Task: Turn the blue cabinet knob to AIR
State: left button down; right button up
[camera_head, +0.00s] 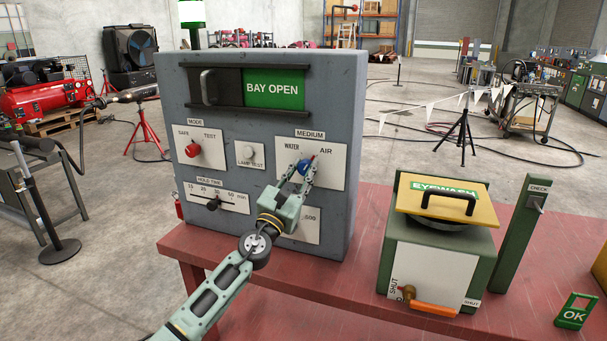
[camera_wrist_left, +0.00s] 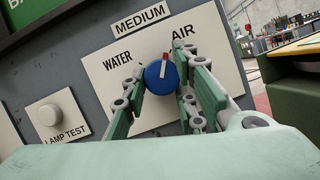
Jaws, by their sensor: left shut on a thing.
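The blue cabinet knob (camera_head: 304,165) sits on the white MEDIUM plate (camera_head: 335,172) of the grey cabinet. It also shows in the left wrist view (camera_wrist_left: 160,78), with a red and white pointer mark at its top. The mark points up and slightly right, between WATER and AIR and closer to AIR. My left gripper (camera_head: 302,172) is shut on the knob, one finger on each side of it, as the left wrist view shows (camera_wrist_left: 161,88). The fingers hide parts of the knob's sides. My right gripper is not in view.
The red MODE knob (camera_head: 192,150), lamp test button (camera_wrist_left: 49,115) and hold time slider (camera_head: 212,204) are left of the knob on the same panel. The eyewash box (camera_head: 428,265) and green CHECK post (camera_head: 520,230) stand right on the red table (camera_head: 340,300).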

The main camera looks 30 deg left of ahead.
pick_arm(q)
jog(key=shift+a+m+h, duration=0.15)
jog(key=shift+m+h, duration=0.45)
jog(key=shift+m, duration=0.6)
jog(key=c, duration=1.5)
grip_release()
jog(key=shift+a, duration=0.1)
jog(key=shift+s, duration=0.1)
jog(key=shift+s+f+m, duration=0.1)
jog(key=shift+s+m, duration=0.15)
jog(key=shift+m, duration=0.05)
jog(key=v, duration=1.1)
jog(key=shift+s, duration=0.2)
